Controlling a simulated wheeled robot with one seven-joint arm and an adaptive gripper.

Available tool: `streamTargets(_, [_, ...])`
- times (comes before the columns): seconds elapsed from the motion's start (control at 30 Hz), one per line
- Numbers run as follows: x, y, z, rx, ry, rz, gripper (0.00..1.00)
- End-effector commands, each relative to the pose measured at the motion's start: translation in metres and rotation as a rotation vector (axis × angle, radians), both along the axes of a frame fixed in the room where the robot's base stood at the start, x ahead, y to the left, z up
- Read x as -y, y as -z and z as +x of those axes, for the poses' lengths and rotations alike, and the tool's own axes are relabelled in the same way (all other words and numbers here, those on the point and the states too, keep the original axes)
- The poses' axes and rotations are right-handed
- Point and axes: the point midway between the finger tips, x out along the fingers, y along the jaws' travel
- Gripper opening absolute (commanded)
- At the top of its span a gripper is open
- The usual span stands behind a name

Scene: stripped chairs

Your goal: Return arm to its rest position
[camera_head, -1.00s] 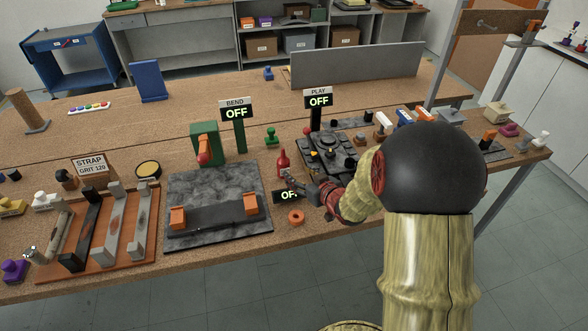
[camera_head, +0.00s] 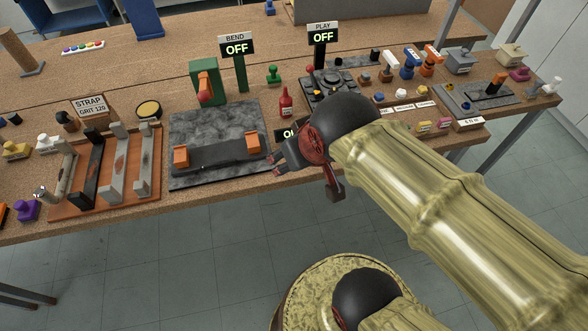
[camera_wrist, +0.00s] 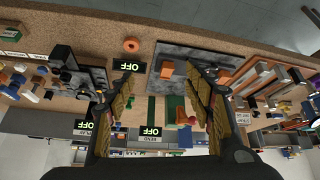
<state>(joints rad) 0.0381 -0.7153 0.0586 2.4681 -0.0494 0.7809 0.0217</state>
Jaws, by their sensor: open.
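My gripper (camera_head: 278,163) is at the front edge of the workbench in the head view, beside the right end of the dark bending plate. Its jaws are apart and hold nothing. In the wrist view my gripper (camera_wrist: 158,105) shows two fingers spread wide, with the bench upside down beyond them. My arm runs from the right of the head view and hides part of the bench's front edge. A small OFF display (camera_head: 288,134) is partly covered by my gripper.
The bending plate (camera_head: 200,126) with orange blocks lies left of my gripper. A red bottle (camera_head: 285,102) and a control box (camera_head: 328,88) stand behind it. The strap rack (camera_head: 95,200) is further left. Floor (camera_head: 170,265) in front is clear.

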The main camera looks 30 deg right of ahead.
Motion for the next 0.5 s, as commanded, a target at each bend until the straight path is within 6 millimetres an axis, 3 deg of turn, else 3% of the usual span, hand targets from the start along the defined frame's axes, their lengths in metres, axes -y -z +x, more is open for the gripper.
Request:
streamTargets(0.1, [-0.017,-0.002,-0.027,-0.040,-0.035,0.030,0.53])
streamTargets(0.17, [-0.020,-0.002,-0.033,-0.053,-0.044,0.037,0.53])
streamTargets(0.5, [-0.021,-0.002,-0.035,-0.058,-0.045,0.039,0.53])
